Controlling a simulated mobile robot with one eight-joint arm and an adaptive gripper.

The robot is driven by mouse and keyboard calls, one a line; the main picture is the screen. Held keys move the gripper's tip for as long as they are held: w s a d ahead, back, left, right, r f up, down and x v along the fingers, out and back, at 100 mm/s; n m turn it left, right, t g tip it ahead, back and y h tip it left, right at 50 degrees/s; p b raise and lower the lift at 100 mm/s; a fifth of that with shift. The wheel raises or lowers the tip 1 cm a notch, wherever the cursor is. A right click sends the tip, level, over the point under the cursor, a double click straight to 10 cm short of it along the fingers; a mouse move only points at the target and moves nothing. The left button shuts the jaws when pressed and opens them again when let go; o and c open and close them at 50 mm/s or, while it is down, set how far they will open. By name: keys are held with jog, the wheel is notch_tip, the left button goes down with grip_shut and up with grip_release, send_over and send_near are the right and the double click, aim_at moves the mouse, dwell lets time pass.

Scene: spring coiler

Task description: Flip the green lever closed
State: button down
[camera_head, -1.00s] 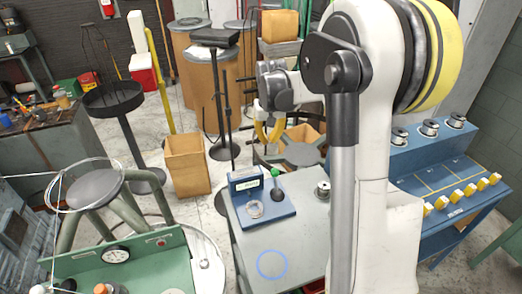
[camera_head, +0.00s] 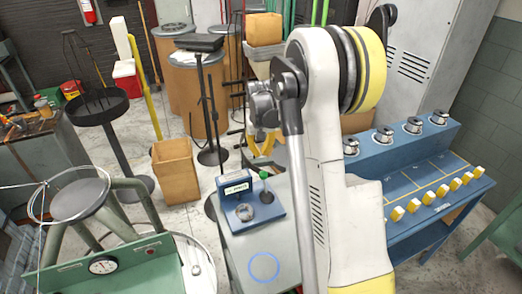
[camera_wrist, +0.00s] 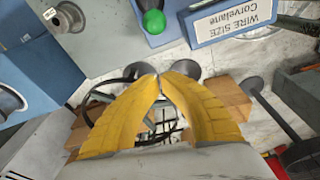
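The green lever is a green ball knob (camera_head: 264,175) on a dark stem, standing up from a small blue device (camera_head: 240,190) with a white label. In the wrist view the green knob (camera_wrist: 153,20) is at the top, left of the device's "WIRE SIZE" sign (camera_wrist: 237,18). My gripper (camera_head: 264,142) is behind and above the device in the head view, apart from the lever. In the wrist view the yellow fingertips (camera_wrist: 160,74) meet with nothing seen between them, below the knob in the picture.
The device stands on a grey table (camera_head: 240,250) with a blue ring mark. A blue bench (camera_head: 430,180) with spools and yellow blocks is to the right. A cardboard box (camera_head: 174,170) and a green machine (camera_head: 110,265) are on the left.

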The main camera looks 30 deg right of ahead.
aim_at(264, 180)
jog(key=shift+s+a+f+b, duration=0.15)
jog(key=shift+s+f+b, duration=0.15)
jog(key=shift+s+f, duration=0.35)
jog(key=shift+s+a+f+b, duration=0.2)
jog(key=shift+s+f+b, duration=0.15)
jog(key=shift+f, duration=0.5)
jog(key=shift+s+a+f+b, duration=0.15)
jog(key=shift+s+f+b, duration=0.25)
jog(key=shift+f, duration=0.35)
jog(key=shift+s+r, duration=0.1)
jog(key=shift+s+a+r+t, duration=0.1)
jog(key=shift+s+r+t, duration=0.1)
jog(key=shift+s+t, duration=0.15)
